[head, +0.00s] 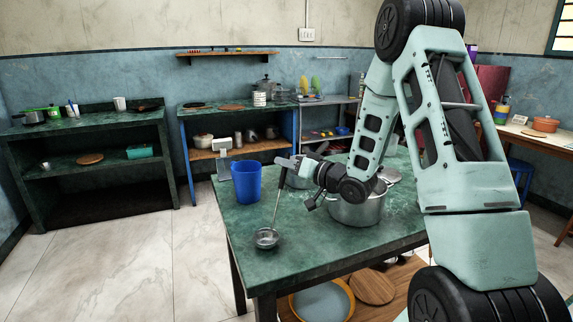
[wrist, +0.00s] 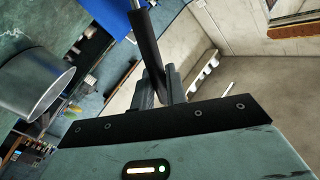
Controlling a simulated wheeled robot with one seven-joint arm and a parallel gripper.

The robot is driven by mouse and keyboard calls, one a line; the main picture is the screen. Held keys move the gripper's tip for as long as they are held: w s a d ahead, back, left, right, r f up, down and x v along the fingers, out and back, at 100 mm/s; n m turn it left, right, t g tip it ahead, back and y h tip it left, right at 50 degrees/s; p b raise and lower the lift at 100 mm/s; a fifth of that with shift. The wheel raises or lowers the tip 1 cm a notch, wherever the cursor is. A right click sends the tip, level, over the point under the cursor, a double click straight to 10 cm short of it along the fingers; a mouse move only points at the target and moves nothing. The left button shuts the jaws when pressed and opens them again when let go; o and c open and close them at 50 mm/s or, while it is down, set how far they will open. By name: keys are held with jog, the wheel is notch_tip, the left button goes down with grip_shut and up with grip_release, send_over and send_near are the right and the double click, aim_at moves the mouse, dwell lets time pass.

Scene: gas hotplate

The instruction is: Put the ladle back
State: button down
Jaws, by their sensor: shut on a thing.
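The ladle has a metal bowl (head: 266,238) and a long thin handle with a dark grip. My gripper (head: 284,163) is shut on the upper end of the handle, and the ladle hangs down from it. In the wrist view the dark handle (wrist: 148,45) runs up between the closed fingers of my gripper (wrist: 165,85). The bowl is over the green table, close to its surface; I cannot tell if it touches. A large metal pot (head: 357,210) stands on the table to the right, partly behind my arm.
A blue cup (head: 246,182) stands on the green table (head: 310,255), left of the ladle. Another metal pot (head: 299,178) is partly hidden behind my gripper. A grey scale-like object (head: 224,164) stands at the table's far left.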

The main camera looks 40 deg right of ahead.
jog(key=c, duration=1.5)
grip_release()
jog(key=shift+f, duration=0.1)
jog(key=shift+o, duration=0.5)
jog(key=v, duration=1.2)
jog(key=w+a+f+n+g+h, duration=0.1)
jog(key=w+a+g, duration=0.15)
jog(key=a, duration=0.25)
jog(key=w+a+f+n+g, duration=0.1)
jog(key=w+a+n+g, duration=0.15)
jog(key=a, duration=0.25)
jog(key=s+a+f+n+g+h, duration=0.1)
jog(key=a+g, duration=0.1)
jog(key=a, duration=0.4)
jog(key=s+a+f+n+g, duration=0.1)
jog(key=s+a+g, duration=0.1)
jog(key=a, duration=0.4)
jog(key=s+a+n+g, duration=0.1)
jog(key=s+a, duration=0.3)
jog(key=s, duration=0.4)
jog(key=s+a+n+g+h, duration=0.1)
jog(key=s+a+g, duration=0.3)
jog(key=s, duration=0.4)
jog(key=s+a+n+g+h, duration=0.1)
jog(key=s+a+n+g, duration=0.2)
jog(key=s+a, duration=0.2)
jog(key=s, duration=0.3)
jog(key=shift+s+r+b, duration=0.2)
jog(key=shift+s+b, duration=0.15)
